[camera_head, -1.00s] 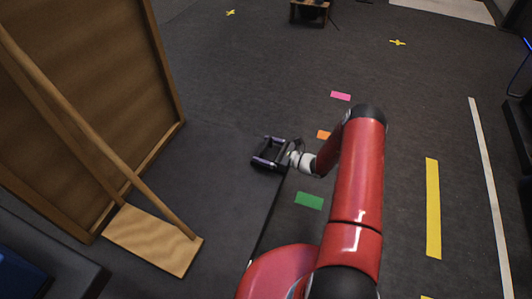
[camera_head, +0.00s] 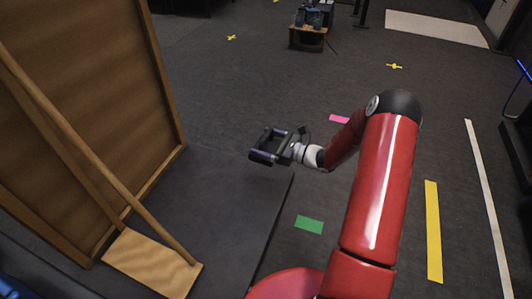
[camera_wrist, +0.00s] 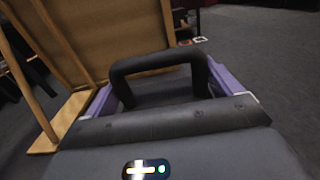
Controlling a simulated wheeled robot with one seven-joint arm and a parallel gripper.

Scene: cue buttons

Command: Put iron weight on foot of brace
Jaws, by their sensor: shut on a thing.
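The wooden brace has slanted poles (camera_head: 110,150) leaning against a wooden flat, and its foot is a pale flat board (camera_head: 150,262) on the floor at lower left. The foot also shows at the left of the wrist view (camera_wrist: 62,125). My gripper (camera_head: 262,145) is right of the brace, above the dark floor and apart from the foot. A black arched handle (camera_wrist: 158,60), which looks like the iron weight's, sits between my purple-edged fingers in the wrist view. My gripper is shut on it. The rest of the weight is hard to make out against the dark gripper.
The wooden flat (camera_head: 95,90) stands upright behind the brace. A dark mat (camera_head: 215,205) lies between the foot and my arm. Green (camera_head: 309,224), pink (camera_head: 339,119) and yellow (camera_head: 433,230) tape marks the floor. A small wooden stand (camera_head: 307,38) is far back.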

